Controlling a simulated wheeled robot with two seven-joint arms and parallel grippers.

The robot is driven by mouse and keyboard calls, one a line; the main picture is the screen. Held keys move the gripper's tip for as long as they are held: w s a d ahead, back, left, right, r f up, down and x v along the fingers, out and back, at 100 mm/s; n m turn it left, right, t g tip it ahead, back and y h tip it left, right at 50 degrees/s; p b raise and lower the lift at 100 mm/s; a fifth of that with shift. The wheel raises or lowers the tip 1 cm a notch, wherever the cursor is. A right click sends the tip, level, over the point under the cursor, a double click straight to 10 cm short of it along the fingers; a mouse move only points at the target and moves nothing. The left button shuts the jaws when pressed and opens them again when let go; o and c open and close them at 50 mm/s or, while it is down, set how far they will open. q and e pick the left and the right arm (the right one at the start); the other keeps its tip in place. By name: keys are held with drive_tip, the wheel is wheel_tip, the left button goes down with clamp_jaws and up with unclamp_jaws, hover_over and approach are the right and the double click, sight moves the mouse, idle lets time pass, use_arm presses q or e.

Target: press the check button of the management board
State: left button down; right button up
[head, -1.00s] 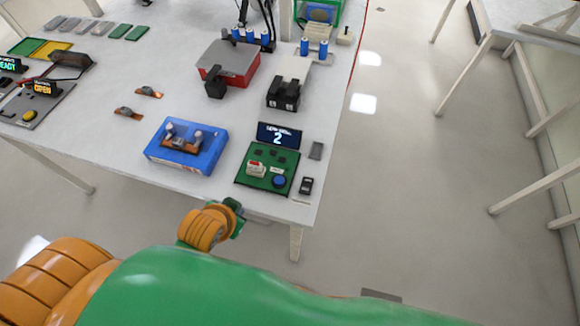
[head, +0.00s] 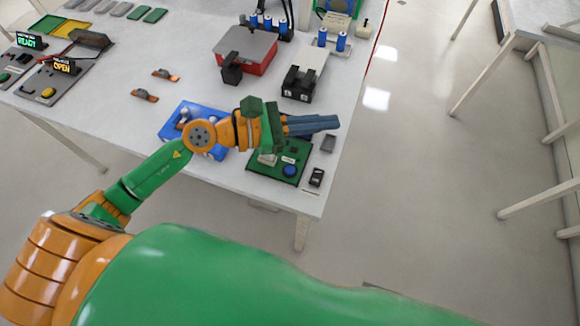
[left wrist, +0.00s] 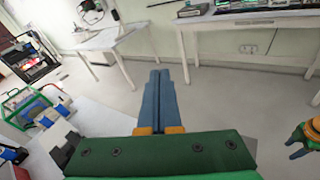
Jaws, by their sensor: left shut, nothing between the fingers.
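The management board is a green board (head: 262,167) at the near right corner of the white table. A blue round button (head: 290,171) shows on its right front part, and a white and red part sits to its left. My left gripper (head: 336,122) is shut and empty. In the head view it reaches across above the board from the left and hides its rear part and the display behind it. The left wrist view shows the shut blue-grey fingers (left wrist: 158,75) pointing out past the table.
A blue tray (head: 170,133) lies left of the board, partly behind my arm. A small black device (head: 316,177) and a grey block (head: 328,143) lie right of the board. A red box (head: 262,66) and a black-and-white device (head: 300,82) stand farther back.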

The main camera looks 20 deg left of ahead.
use_arm(q)
wheel_tip(320, 180, down, 4)
drive_tip(key=a+m+g+y, duration=0.2)
drive_tip(key=m, duration=0.1)
drive_tip(key=m+g+y, duration=0.1)
drive_tip(key=m+y, duration=0.3)
hover_over(285, 170)
wheel_tip(285, 170, down, 5)
drive_tip(key=shift+a+r, duration=0.1)
wheel_tip(285, 170, down, 9)
drive_tip(key=b, duration=0.6)
drive_tip(key=shift+r, duration=0.1)
drive_tip(key=shift+b, duration=0.3)
idle(0.6)
drive_tip(key=shift+f+b, duration=0.4)
drive_tip(key=shift+b, duration=0.15)
